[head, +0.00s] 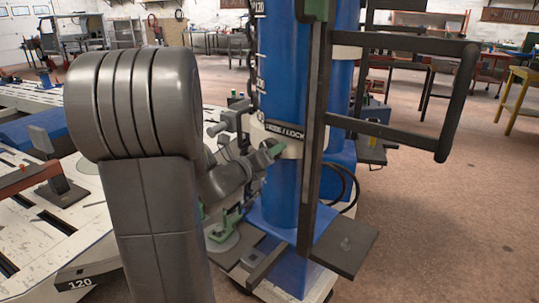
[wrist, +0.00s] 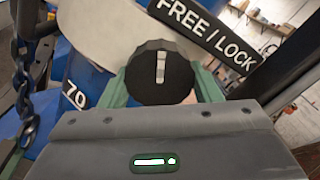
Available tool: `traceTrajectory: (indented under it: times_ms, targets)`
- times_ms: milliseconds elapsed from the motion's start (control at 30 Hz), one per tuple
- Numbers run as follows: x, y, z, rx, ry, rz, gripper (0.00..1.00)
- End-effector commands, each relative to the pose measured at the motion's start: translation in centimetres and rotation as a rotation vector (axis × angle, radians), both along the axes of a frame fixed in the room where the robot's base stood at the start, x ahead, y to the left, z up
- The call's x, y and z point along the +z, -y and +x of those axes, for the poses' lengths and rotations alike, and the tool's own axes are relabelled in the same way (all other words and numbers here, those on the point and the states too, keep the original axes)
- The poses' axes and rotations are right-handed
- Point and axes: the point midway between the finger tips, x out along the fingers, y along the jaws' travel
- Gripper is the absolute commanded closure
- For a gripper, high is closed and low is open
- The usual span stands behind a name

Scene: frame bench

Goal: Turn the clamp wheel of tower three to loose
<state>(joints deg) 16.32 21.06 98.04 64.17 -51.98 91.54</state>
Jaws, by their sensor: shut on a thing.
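The black clamp wheel (wrist: 158,66) sits in front of a pale collar (wrist: 118,35) on the blue tower column (head: 281,195). A white mark on the wheel points nearly straight up in the wrist view. My gripper (wrist: 160,88) has its green fingers on either side of the wheel and is shut on it. In the head view my gripper (head: 276,150) is at the collar, and the wheel is hidden there. A black plate (wrist: 208,35) reading FREE / LOCK is beside the wheel, at its upper right. No tower number is readable.
A black upright rail (head: 318,140) with a looped frame (head: 455,100) stands right of the column. A chain (wrist: 22,85) hangs at the left in the wrist view. A white slotted bench (head: 40,225) is at the left. Open floor (head: 450,220) lies to the right.

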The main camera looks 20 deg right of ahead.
Motion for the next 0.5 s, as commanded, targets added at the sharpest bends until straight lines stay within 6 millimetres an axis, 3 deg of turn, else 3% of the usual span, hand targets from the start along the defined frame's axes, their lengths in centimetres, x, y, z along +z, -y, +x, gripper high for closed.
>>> traceTrajectory:
  times_ms: [500]
  targets:
    - [0.29, 0.05, -0.14, 0.001, -0.433, -0.235, 0.65]
